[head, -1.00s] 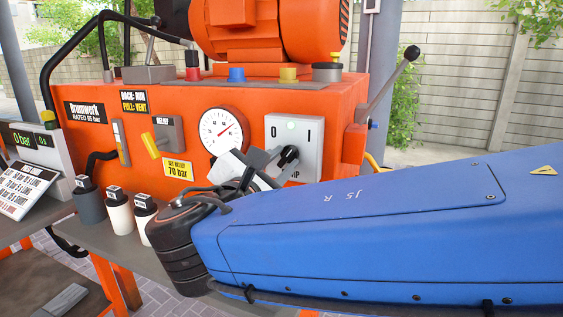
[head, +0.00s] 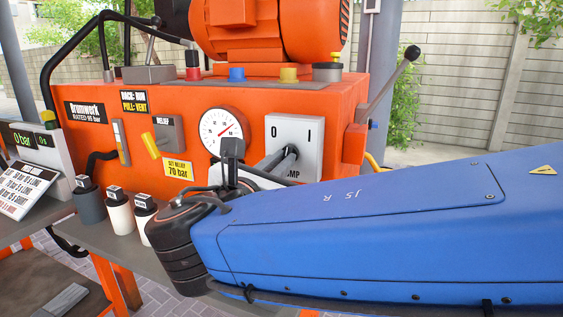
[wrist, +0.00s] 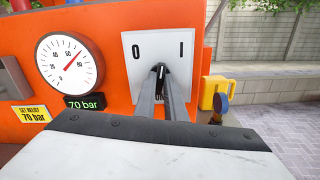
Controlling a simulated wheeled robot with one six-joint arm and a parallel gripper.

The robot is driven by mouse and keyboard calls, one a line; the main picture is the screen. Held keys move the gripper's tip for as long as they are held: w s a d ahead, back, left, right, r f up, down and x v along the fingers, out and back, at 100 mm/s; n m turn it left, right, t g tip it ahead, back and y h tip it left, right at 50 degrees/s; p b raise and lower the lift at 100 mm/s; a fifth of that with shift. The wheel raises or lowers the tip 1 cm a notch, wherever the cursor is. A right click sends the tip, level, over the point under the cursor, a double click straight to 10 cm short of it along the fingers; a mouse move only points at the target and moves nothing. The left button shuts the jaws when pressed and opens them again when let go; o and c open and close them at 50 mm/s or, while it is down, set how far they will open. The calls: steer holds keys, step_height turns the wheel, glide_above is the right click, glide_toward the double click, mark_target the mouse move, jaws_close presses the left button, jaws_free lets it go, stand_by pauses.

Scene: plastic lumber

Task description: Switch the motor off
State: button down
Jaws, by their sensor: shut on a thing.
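The motor switch is a pale plate (head: 307,138) marked 0 and I on the front of the orange machine. Its black knob (wrist: 161,74) shows between my fingertips in the wrist view; its handle looks close to upright there. My gripper (wrist: 162,80) is shut on the knob, with its two grey fingers on either side. In the head view my gripper (head: 290,152) reaches the plate and hides the knob. The indicator lamp seen on the plate earlier shows no green glow now.
A pressure gauge (head: 222,132) sits left of the switch, its needle off zero. A relief lever with a yellow handle (head: 151,146) is farther left. Several bottles (head: 118,211) stand on the bench ledge. A yellow jug-like thing (wrist: 214,94) is right of the plate.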

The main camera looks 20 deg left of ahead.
steer(key=shift+n, duration=4.6)
steer(key=c, duration=1.8)
jaws_free()
steer(key=shift+s+a, duration=0.1)
steer(key=shift+s, duration=0.05)
steer(key=s, duration=0.5)
steer(key=s+a, duration=0.1)
steer(key=s, duration=1.1)
steer(key=shift+a, duration=0.15)
